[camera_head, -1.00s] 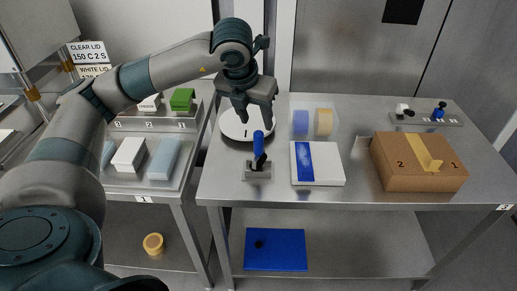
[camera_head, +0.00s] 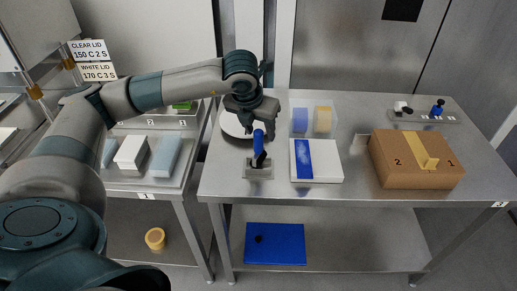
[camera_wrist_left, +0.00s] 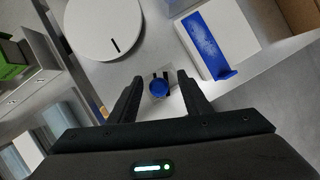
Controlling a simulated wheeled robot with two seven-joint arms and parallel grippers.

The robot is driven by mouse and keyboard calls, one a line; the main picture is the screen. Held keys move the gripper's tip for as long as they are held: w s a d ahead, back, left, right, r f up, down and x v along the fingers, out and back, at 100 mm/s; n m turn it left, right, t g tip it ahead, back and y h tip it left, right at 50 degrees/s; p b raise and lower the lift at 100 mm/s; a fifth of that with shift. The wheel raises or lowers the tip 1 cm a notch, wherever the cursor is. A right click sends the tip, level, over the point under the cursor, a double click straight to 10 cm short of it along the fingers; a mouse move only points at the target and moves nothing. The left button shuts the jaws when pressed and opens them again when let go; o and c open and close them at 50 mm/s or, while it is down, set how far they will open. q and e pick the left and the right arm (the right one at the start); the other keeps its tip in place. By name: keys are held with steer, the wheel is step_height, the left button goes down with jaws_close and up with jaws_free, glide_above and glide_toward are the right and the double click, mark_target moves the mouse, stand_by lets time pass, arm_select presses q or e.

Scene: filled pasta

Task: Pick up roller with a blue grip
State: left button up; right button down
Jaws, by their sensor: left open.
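The roller with a blue grip (camera_head: 258,146) stands upright in a small grey metal holder (camera_head: 250,173) near the front left of the steel table. In the left wrist view the top of its blue grip (camera_wrist_left: 159,88) shows end-on, between the fingers. My left gripper (camera_head: 258,131) is open, pointing down, with its fingers on either side of the upper grip. In the left wrist view the left gripper (camera_wrist_left: 158,92) shows a gap on both sides of the grip. The roller's lower part is mostly hidden there. My right gripper is not in view.
A white round disc (camera_head: 234,126) lies behind the holder. A white box with a blue band (camera_head: 328,160) is just to its right, and a cardboard box (camera_head: 390,168) further right. Another roller with a blue grip (camera_head: 438,108) stands in a rack at the back right.

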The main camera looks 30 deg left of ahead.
mark_target(258, 147)
arm_select(q)
steer(key=x, duration=0.1)
steer(key=p+x, duration=0.2)
steer(key=x, duration=0.1)
steer(key=shift+s+a+f, duration=0.15)
steer(key=shift+s, duration=0.15)
steer(key=shift+w+f+p, duration=0.1)
steer(key=shift+f+p, duration=0.2)
steer(key=shift+f, duration=0.1)
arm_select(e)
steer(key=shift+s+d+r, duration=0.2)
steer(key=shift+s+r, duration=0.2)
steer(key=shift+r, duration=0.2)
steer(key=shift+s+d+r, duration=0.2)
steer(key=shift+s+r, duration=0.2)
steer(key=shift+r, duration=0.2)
arm_select(q)
steer(key=shift+c, duration=0.2)
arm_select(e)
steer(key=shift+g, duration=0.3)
arm_select(q)
jaws_close()
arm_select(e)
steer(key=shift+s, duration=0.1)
arm_select(q)
steer(key=shift+w, duration=0.1)
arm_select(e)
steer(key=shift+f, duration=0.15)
